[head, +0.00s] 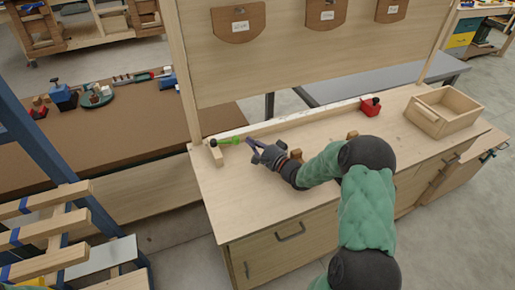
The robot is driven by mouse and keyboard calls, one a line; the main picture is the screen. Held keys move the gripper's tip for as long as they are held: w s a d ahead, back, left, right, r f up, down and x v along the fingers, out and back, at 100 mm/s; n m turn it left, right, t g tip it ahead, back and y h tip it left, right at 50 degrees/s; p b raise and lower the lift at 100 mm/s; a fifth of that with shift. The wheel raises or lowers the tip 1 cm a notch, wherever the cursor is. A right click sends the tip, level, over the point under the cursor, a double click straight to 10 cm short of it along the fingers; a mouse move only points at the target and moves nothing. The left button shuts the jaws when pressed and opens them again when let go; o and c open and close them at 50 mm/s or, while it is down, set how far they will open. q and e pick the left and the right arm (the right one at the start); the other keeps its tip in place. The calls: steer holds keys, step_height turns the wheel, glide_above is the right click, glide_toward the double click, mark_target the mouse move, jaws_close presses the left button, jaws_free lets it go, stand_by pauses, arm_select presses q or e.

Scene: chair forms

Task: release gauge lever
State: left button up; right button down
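A small green lever (227,141) sits at the left end of a long pale bar (290,122) on the workbench, next to a wooden block (214,153). I take it for the gauge lever; its fine detail is too small to tell. My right gripper (252,150) is just to the right of the lever. Its dark fingers look spread apart, with nothing visible between them, and it seems clear of the lever by a small gap. A red fitting (370,106) sits at the bar's right end. My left gripper is not in view.
The workbench top (235,195) is bare at front left. Small wooden blocks stand behind my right arm. An open wooden box (445,110) is at the right. A backboard (320,55) with labelled plaques rises behind. A brown table (110,130) with tools stands left, near a slatted rack (45,228).

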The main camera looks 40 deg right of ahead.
steer(key=shift+w+a+r+b, duration=0.1)
steer(key=shift+w+a+b, duration=0.1)
steer(key=shift+w, duration=0.65)
steer(key=shift+w+a+f+b, duration=0.1)
steer(key=shift+w+b, duration=0.1)
steer(key=shift+w, duration=0.6)
steer(key=shift+w+a+r+b, duration=0.1)
steer(key=shift+w+b, duration=0.1)
steer(key=shift+w, duration=0.65)
